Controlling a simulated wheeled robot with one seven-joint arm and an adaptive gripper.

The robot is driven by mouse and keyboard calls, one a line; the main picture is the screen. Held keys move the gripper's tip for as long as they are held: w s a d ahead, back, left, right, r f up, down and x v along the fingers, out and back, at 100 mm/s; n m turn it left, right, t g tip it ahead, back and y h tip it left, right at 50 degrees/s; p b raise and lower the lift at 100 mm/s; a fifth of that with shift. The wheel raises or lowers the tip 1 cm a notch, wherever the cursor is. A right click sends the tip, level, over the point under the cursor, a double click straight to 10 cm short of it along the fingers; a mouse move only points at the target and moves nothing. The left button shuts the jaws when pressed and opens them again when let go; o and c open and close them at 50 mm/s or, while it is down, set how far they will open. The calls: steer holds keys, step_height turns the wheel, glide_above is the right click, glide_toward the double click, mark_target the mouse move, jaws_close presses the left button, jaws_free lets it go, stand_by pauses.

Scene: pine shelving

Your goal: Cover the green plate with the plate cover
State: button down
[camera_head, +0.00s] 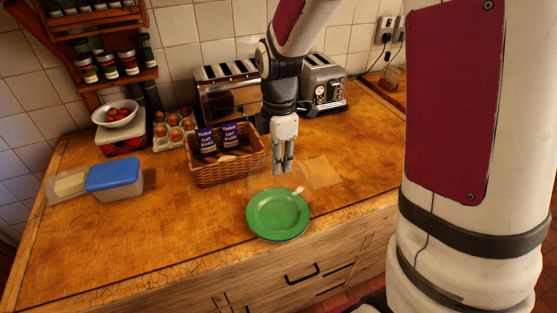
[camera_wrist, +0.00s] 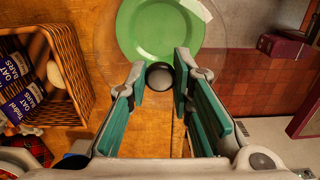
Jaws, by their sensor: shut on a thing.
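The green plate (camera_head: 278,214) lies near the front edge of the wooden counter. It also shows at the top of the wrist view (camera_wrist: 160,28). The plate cover is a clear dome with a round dark knob (camera_wrist: 159,77). My gripper (camera_head: 283,170) points down and is shut on this knob. In the head view the faint, clear cover is under my fingertips, just behind the plate and partly overlapping it in the picture. In the wrist view its clear rim overlaps much of the plate. Its exact height above the counter is hard to tell.
A wicker basket (camera_head: 226,174) with oat bar packs stands left of my gripper. A toaster (camera_head: 322,85) is behind. A blue-lidded box (camera_head: 114,177), eggs (camera_head: 174,127) and a bowl (camera_head: 117,112) are farther left. The counter left of the plate is clear.

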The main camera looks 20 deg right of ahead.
steer(key=shift+a, duration=0.15)
steer(key=shift+f, duration=0.25)
steer(key=shift+a+f+b, duration=0.1)
steer(key=shift+f+b, duration=1.05)
steer(key=shift+f, duration=0.7)
steer(key=shift+f+b, duration=0.95)
steer(key=shift+f, duration=1.8)
steer(key=shift+f, duration=0.25)
steer(key=c, duration=1.3)
jaws_free()
steer(key=shift+c, duration=0.2)
steer(key=shift+r, duration=0.1)
